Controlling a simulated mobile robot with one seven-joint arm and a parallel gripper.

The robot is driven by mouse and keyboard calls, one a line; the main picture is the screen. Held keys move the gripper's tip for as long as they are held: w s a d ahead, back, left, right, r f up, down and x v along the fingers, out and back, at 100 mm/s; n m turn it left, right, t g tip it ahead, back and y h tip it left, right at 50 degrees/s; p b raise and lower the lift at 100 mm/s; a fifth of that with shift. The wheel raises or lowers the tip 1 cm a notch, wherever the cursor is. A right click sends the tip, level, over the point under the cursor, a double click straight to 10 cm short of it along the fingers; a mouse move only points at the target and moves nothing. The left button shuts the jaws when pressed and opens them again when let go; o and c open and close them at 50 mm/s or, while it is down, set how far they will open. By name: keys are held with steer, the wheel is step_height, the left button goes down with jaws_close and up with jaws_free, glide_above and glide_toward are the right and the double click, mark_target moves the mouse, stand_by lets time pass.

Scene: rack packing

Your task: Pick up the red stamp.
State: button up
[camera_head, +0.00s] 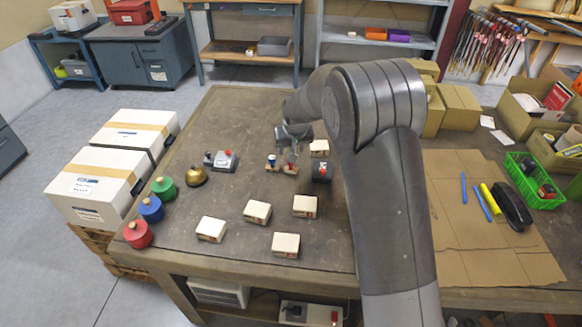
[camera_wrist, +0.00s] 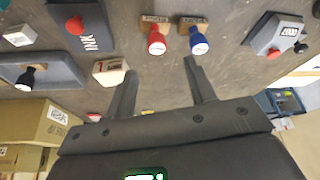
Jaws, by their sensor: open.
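The red stamp (camera_wrist: 157,42) has a red knob on a wooden base and stands on the workbench. It also shows in the head view (camera_head: 291,168), partly covered by my gripper. The blue stamp (camera_wrist: 198,42) stands close beside it, on its left in the head view (camera_head: 272,163). My gripper (camera_wrist: 160,66) is open and empty. In the wrist view its two fingers point toward the red stamp, one to each side of its line; I cannot tell the exact gap to it. The fingers are small and partly hidden in the head view.
A black ink holder with a red knob (camera_head: 321,172) and a small white box (camera_head: 319,148) are near the stamps. A grey numbering device (camera_head: 220,160) and a brass bell (camera_head: 195,177) lie to the left. Several white boxes stand in front; bench space between is clear.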

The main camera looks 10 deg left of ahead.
mark_target(291, 166)
steer(key=x, duration=0.2)
steer(key=shift+w+f, duration=0.15)
steer(key=shift+f, duration=0.2)
steer(key=shift+x, duration=2.6)
steer(key=shift+s+d, duration=0.2)
steer(key=shift+s, duration=0.05)
steer(key=shift+c, duration=0.4)
steer(key=c, duration=1)
steer(key=shift+o, duration=0.2)
steer(key=shift+r, duration=0.1)
